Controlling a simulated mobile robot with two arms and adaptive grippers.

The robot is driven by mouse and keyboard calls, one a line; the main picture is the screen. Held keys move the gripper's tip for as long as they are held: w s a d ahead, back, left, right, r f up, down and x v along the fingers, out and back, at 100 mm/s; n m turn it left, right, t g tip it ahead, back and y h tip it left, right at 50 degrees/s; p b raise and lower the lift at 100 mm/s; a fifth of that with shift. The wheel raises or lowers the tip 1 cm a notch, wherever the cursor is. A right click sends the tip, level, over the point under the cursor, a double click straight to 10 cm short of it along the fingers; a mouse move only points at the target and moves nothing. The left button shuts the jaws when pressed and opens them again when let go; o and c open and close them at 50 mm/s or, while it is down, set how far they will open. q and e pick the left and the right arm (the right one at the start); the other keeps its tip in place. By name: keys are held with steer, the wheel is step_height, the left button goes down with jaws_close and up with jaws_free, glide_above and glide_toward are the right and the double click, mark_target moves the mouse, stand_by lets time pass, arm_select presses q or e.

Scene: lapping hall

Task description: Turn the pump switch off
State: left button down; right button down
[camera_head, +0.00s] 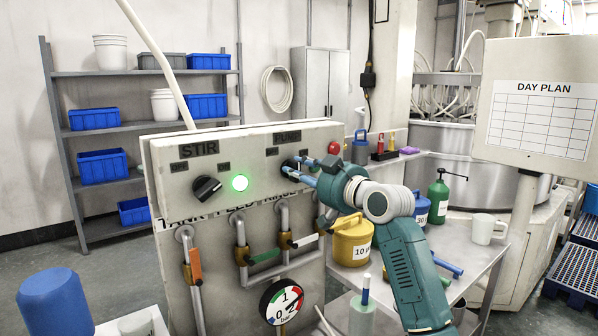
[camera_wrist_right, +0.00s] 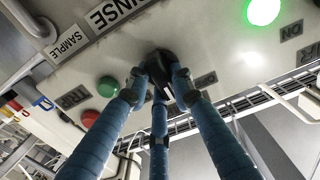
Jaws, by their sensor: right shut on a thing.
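The pump switch is a black knob on the grey control panel (camera_head: 215,250), under the label PUMP; it is mostly hidden behind my fingers in the head view. In the right wrist view the black knob (camera_wrist_right: 158,66) sits between my blue fingertips. My right gripper (camera_head: 300,168) is shut on this knob, its fingers reaching in from the right; it also shows in the wrist view (camera_wrist_right: 160,80). I cannot tell which way the knob points. My left gripper is not in view.
The STIR knob (camera_head: 206,188) and a bright green lamp (camera_head: 240,182) sit left of the pump switch. Pipes with coloured valve handles and a gauge (camera_head: 287,302) are below. A metal table with a yellow canister (camera_head: 349,243) and white mug (camera_head: 488,229) stands right.

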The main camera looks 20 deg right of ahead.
steer(key=c, duration=1.5)
jaws_free()
steer(key=shift+s+d, duration=0.1)
steer(key=v, duration=1.2)
